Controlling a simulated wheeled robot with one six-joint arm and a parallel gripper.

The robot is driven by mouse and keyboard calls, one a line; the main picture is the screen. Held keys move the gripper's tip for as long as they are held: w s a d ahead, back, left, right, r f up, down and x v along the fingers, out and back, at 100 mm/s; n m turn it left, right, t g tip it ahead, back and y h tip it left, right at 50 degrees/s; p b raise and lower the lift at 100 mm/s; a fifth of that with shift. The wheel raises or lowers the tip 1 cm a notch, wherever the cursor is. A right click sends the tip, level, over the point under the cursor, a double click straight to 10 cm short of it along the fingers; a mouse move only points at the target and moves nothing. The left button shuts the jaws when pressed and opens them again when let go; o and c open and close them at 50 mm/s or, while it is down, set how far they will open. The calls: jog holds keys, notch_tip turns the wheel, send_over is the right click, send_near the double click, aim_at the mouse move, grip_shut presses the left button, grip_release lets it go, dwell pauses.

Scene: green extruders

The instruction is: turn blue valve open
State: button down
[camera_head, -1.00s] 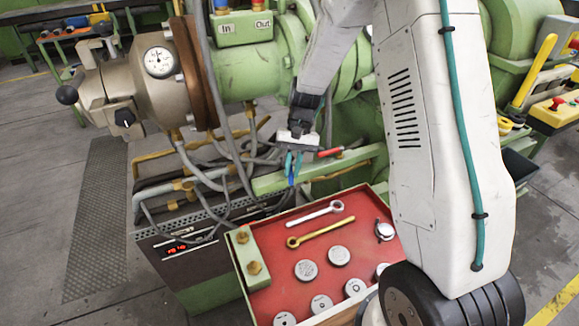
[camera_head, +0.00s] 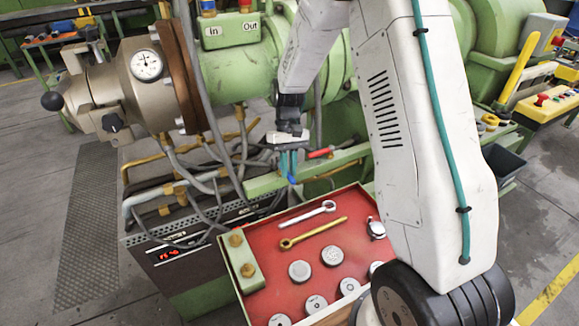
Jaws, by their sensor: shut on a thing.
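The blue valve handle (camera_head: 292,179) shows as a small blue piece at the tips of my gripper (camera_head: 288,166). My gripper points down in front of the green machine, its teal fingers shut on the blue handle. Most of the handle and its valve body is hidden behind the fingers. A red valve handle (camera_head: 320,153) sticks out just to the right of my gripper.
A red tray (camera_head: 265,213) with a silver wrench (camera_head: 307,213), a brass wrench (camera_head: 313,232) and several round metal discs lies below my gripper. A green rail (camera_head: 262,186) and grey hoses (camera_head: 240,150) run close to my gripper on the left.

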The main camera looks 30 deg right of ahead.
jog(key=c, duration=1.4)
grip_release()
jog(key=shift+r, duration=0.1)
jog(key=v, duration=0.7)
jog(key=shift+w+d+r, duration=0.15)
jog(key=shift+w+r, duration=0.05)
jog(key=shift+r, duration=0.1)
jog(key=s+a+r+t, duration=0.1)
jog(key=s+r, duration=0.4)
jog(key=s, duration=0.5)
jog(key=s+a+r+t+h, duration=0.1)
jog(key=s+r+t, duration=0.2)
jog(key=s+r, duration=0.3)
jog(key=s+a+r+t+h, duration=0.1)
jog(key=s+r, duration=0.5)
jog(key=s, duration=1)
jog(key=shift+a+m+t, duration=0.3)
jog(key=shift+a+t, duration=0.1)
jog(key=shift+t, duration=0.1)
